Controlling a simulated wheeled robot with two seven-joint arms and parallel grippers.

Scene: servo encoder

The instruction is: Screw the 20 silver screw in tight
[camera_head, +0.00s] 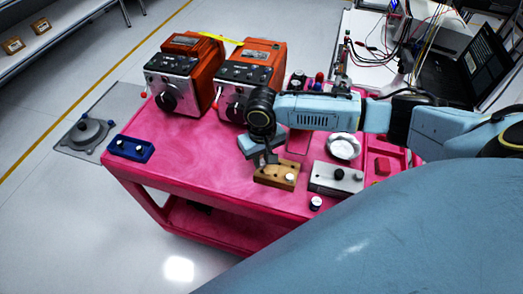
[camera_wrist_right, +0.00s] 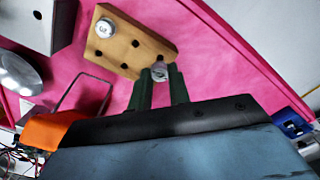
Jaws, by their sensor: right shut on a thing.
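A wooden block (camera_head: 265,177) with several dark holes lies on the pink cart top, and it also shows in the wrist view (camera_wrist_right: 128,50). One silver screw (camera_wrist_right: 106,27) stands in a corner of the block, with marks on its head too small to read; it shows in the head view (camera_head: 290,178). My right gripper (camera_head: 270,158) reaches down at the block's other end. In the wrist view its green fingers (camera_wrist_right: 161,73) are shut on a second silver screw (camera_wrist_right: 160,71) at the block's edge. I cannot tell how deep this screw sits or its number. My left gripper is out of view.
Two orange-and-silver machines (camera_head: 262,66) stand at the back of the cart. A grey block (camera_head: 325,181) with a black knob, a silver dish (camera_head: 344,147) and a black-and-white cap (camera_head: 315,203) lie right of the wooden block. A blue holder (camera_head: 131,149) sits left.

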